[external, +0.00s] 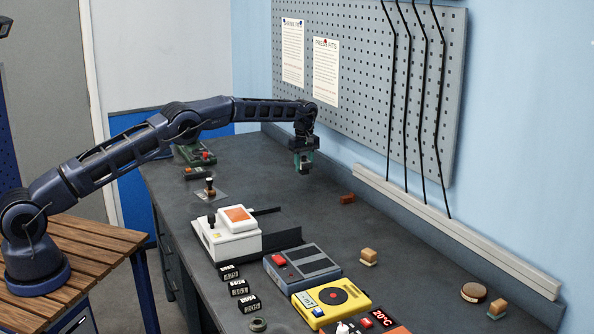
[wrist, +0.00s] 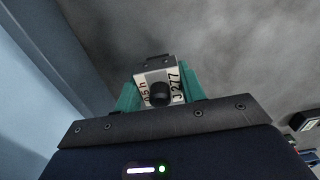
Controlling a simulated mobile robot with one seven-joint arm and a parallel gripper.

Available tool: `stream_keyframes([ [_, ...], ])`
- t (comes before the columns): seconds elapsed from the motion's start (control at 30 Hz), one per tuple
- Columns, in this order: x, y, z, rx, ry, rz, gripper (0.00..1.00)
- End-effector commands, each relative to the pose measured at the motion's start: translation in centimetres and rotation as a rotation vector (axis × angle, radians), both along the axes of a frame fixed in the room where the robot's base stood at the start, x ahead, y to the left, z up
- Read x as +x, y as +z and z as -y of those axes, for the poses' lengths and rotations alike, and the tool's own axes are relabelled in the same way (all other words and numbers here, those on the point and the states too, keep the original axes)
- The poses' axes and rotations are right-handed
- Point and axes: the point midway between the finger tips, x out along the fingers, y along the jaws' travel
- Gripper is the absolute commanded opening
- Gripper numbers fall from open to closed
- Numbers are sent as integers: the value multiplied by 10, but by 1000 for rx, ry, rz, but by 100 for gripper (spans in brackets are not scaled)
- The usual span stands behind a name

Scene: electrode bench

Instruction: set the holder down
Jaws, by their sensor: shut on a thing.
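My gripper (external: 303,162) is over the far part of the dark bench (external: 270,190), near the wall side, with its teal fingers pointing down. The fingers are shut on the holder (wrist: 146,76), a small pale piece with a round black knob and printed labels on its two sides. In the wrist view my gripper (wrist: 160,92) has one teal finger on each side of it. In the external view the holder (external: 304,170) is small and dark below the fingertips. I cannot tell whether its underside touches the bench.
A small reddish-brown block (external: 347,198) lies right of my gripper. A white device with an orange top (external: 228,238), a grey device (external: 302,268) and a yellow device (external: 332,300) stand nearer the camera. A green device (external: 195,155) is far left. Bench around the gripper is clear.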

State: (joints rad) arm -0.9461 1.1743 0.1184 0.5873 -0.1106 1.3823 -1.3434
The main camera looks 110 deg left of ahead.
Motion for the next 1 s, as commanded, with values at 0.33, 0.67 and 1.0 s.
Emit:
stream_keyframes([
  [0.33, 0, -37, 0, -1, 0, 1, 7],
  [0.67, 0, -39, 0, 1, 0, 1, 7],
  [1.0, 0, -40, 0, 0, 0, 0, 62],
])
